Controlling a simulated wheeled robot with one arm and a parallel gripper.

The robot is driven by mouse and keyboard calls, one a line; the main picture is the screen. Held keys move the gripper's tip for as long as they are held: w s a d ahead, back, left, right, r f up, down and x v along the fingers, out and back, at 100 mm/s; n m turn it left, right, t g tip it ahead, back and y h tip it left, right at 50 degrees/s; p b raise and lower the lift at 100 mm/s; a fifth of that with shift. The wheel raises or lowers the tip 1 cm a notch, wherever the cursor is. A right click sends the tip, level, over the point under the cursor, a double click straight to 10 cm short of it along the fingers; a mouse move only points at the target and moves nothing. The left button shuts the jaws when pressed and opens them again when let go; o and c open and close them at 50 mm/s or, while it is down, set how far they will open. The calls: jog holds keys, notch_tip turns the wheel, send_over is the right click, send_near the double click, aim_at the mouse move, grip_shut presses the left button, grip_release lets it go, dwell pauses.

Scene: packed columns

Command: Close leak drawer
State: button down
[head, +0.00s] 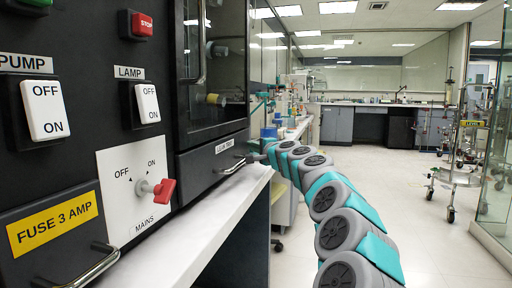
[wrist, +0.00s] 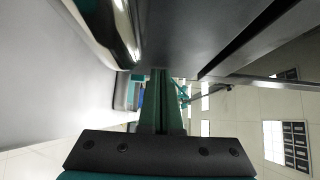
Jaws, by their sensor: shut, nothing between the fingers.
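The leak drawer (head: 208,166) is a dark front low on the black cabinet in the head view, with a small white label and a metal handle (head: 230,166). How far it stands out is hard to tell from this angle. My gripper (head: 258,149) is at the end of my arm, close to the drawer's right end; whether it touches is unclear. In the wrist view my gripper (wrist: 160,100) shows as green fingers pressed together, empty. A shiny curved metal bar (wrist: 122,32), likely the handle, is at upper left there, beside a dark flat surface (wrist: 190,30).
A white bench top (head: 200,215) runs under the cabinet. A red mains knob (head: 164,189), lamp switch (head: 147,103), pump switch (head: 43,110) and fuse drawer (head: 55,232) are at left. The floor (head: 430,240) right of my arm is clear; a metal trolley (head: 460,160) stands farther off.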

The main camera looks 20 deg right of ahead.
jog(key=shift+a, duration=0.35)
jog(key=s+d, duration=0.1)
jog(key=d, duration=0.1)
jog(key=s+d, duration=0.1)
jog(key=shift+s+d, duration=0.15)
jog(key=shift+d, duration=0.25)
jog(key=s+d, duration=0.2)
jog(key=s, duration=0.7)
jog(key=shift+s, duration=0.4)
